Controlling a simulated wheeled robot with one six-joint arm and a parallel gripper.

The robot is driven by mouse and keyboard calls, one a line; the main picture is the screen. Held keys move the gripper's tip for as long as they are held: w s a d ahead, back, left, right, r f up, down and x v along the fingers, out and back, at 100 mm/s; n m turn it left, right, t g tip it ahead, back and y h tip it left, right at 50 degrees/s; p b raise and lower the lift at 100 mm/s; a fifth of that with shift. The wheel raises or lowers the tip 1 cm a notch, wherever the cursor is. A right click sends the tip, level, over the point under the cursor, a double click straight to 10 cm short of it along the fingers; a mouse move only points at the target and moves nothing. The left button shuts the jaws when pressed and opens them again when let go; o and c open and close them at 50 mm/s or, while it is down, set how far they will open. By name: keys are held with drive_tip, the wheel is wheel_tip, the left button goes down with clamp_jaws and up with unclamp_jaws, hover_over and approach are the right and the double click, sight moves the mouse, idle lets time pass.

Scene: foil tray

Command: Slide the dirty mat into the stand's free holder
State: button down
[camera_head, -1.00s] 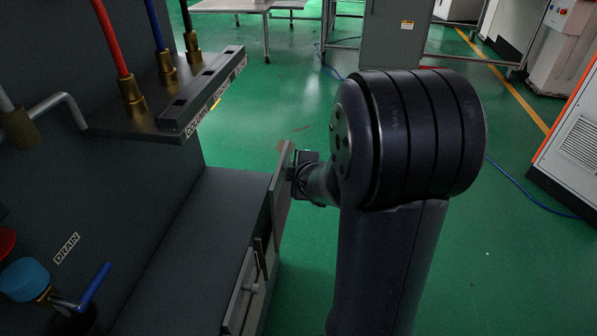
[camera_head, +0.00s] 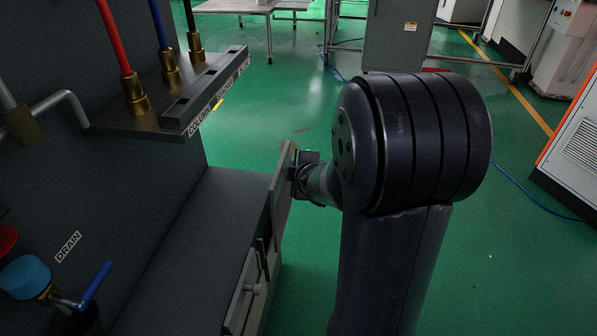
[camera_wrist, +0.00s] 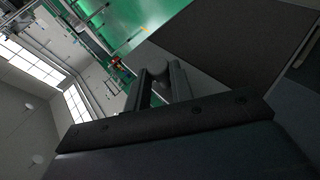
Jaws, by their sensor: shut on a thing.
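My gripper (camera_head: 302,172) is at the upright grey panel (camera_head: 281,190) on the front of the dark machine in the head view. I cannot make out a dirty mat, or a stand with a free holder, in either view.
A ledge (camera_head: 190,110) with red, blue and black hoses overhangs the left side. A blue-capped valve (camera_head: 25,278) is at lower left. Green floor (camera_head: 240,140) lies clear beyond the machine.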

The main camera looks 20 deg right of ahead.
sight(282, 197)
drive_tip(key=shift+w+a+b, duration=0.6)
drive_tip(key=shift+a+b, duration=0.35)
drive_tip(key=shift+b, duration=0.15)
drive_tip(key=shift+w+a+b, duration=0.6)
drive_tip(key=shift+a+b, duration=0.35)
drive_tip(key=shift+b, duration=0.1)
drive_tip(key=shift+f+b, duration=1.95)
drive_tip(key=shift+f, duration=0.1)
wheel_tip(282, 197, down, 6)
drive_tip(key=b, duration=0.6)
drive_tip(key=shift+f+b, duration=1)
drive_tip(key=shift+f, duration=1.4)
